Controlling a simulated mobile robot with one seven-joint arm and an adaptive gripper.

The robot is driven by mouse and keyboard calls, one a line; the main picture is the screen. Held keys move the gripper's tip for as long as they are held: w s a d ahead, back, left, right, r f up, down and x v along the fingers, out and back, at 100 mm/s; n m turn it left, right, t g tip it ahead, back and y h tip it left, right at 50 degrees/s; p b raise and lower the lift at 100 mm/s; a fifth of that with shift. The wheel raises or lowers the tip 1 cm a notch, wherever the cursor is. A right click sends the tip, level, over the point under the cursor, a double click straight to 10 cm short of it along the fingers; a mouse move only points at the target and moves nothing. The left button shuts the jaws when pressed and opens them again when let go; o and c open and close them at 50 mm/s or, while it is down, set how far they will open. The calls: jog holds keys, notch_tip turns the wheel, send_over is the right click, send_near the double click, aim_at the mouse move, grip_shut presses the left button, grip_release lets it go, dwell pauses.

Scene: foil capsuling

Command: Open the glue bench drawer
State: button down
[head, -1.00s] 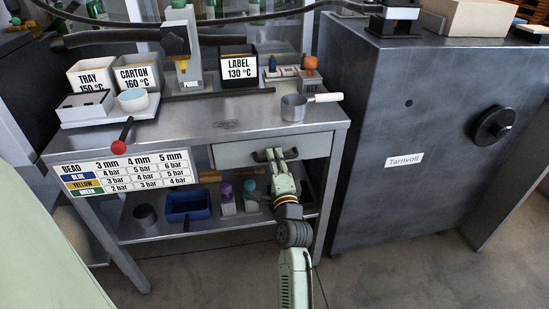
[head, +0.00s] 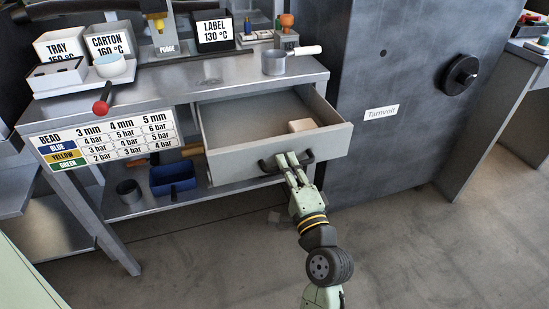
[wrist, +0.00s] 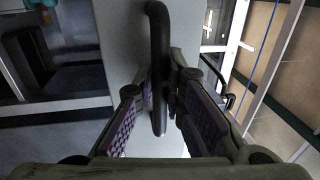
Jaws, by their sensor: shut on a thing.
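The glue bench drawer (head: 225,162) stands pulled well out from under the steel bench top (head: 190,85). Its inside shows, with a small pale block (head: 302,125) near the front right corner. My gripper (head: 287,161) is at the front of the drawer, shut on the dark bar handle (head: 266,166). In the wrist view the handle (wrist: 158,60) runs between the purple-padded fingers (wrist: 158,110), against the pale drawer front (wrist: 125,45).
A small pot (head: 274,63) stands on the bench top above the drawer. A red-knobbed lever (head: 101,106) sticks out at the front left. A blue bin (head: 173,179) sits on the lower shelf. A grey cabinet (head: 400,130) stands right of the bench. Floor in front is clear.

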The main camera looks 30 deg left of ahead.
jog(key=shift+r+v, duration=0.15)
jog(key=shift+v, duration=0.55)
jog(key=shift+r+v, duration=0.1)
jog(key=shift+v, duration=0.65)
jog(key=c, duration=1.7)
grip_release()
jog(key=shift+o, duration=0.2)
